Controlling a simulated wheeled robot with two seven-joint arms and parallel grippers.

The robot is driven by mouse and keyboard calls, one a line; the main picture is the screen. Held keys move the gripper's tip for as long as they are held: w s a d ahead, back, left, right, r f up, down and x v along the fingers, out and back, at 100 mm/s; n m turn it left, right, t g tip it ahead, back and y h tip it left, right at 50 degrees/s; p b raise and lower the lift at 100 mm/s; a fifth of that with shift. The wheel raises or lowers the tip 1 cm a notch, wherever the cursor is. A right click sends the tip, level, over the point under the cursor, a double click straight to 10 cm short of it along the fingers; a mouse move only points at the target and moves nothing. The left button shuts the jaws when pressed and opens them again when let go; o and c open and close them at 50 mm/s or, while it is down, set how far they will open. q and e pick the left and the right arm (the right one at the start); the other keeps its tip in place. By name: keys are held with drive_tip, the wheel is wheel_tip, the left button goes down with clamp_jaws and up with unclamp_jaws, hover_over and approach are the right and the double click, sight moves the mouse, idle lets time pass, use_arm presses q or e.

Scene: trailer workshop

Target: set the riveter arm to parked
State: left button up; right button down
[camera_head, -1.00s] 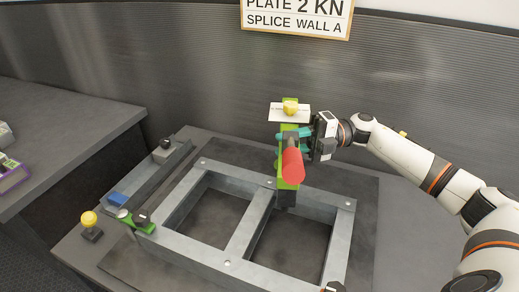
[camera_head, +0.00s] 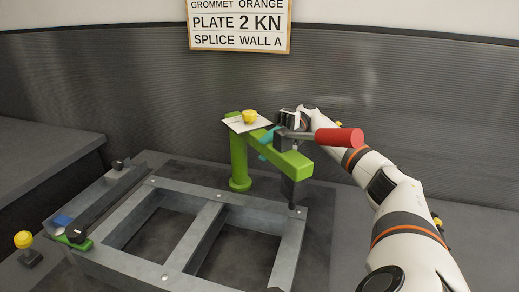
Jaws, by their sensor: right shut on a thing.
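The riveter stands at the far side of the metal frame (camera_head: 218,199). It has a green upright post (camera_head: 239,165), a green riveter arm (camera_head: 290,160) pointing right and toward me, a dark tool head (camera_head: 289,190) hanging at the arm's end, and a red handle (camera_head: 335,138) sticking out right. The head is over or near the frame's far right corner. My right gripper (camera_head: 267,143) is behind the arm, its teal fingers shut on it; the exact contact is partly hidden. My left gripper is not in view.
A white plate with a yellow knob (camera_head: 249,117) sits atop the post. A yellow button (camera_head: 23,240) stands at lower left. A sign (camera_head: 240,24) hangs on the ribbed wall. The worktop right of the frame looks clear.

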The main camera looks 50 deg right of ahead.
idle(0.3)
drive_tip(key=c, duration=1)
unclamp_jaws()
drive_tip(key=shift+c, duration=0.2)
